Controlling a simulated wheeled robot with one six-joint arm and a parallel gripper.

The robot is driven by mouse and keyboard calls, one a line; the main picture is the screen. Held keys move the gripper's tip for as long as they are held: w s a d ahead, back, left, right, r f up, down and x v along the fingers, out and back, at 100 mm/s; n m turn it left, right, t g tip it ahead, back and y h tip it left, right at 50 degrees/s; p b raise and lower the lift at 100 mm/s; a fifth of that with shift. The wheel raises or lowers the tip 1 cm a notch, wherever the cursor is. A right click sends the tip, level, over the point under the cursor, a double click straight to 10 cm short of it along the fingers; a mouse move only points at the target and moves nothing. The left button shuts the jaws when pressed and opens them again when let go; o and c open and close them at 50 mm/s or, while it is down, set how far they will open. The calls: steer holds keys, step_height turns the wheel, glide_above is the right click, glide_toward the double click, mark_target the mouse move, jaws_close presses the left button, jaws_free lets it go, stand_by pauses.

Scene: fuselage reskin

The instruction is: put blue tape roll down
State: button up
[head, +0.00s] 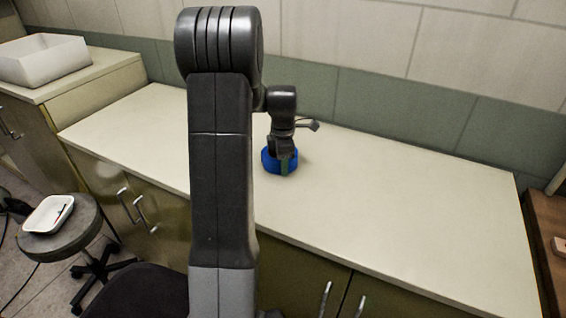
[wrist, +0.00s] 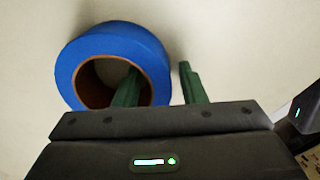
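The blue tape roll (head: 267,161) appears to lie flat on the pale countertop (head: 400,215), just below my gripper (head: 285,160). In the wrist view the blue tape roll (wrist: 88,47) shows its round hole with a brown core. My gripper (wrist: 160,70) has two green fingers, set apart. One finger reaches into the hole and the other stands outside the roll's right side, so the roll's wall lies between them. A thin gap shows between the outer finger and the roll. The lower edge of the roll is hidden by the gripper body.
The countertop around the roll is clear. A tiled wall (head: 420,105) rises behind it. A white bin (head: 45,60) stands on the counter at the far left. A stool (head: 60,235) with a white tray (head: 48,214) stands at the left.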

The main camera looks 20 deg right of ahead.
step_height(320, 180, up, 12)
steer(key=shift+r, duration=0.2)
stand_by(0.4)
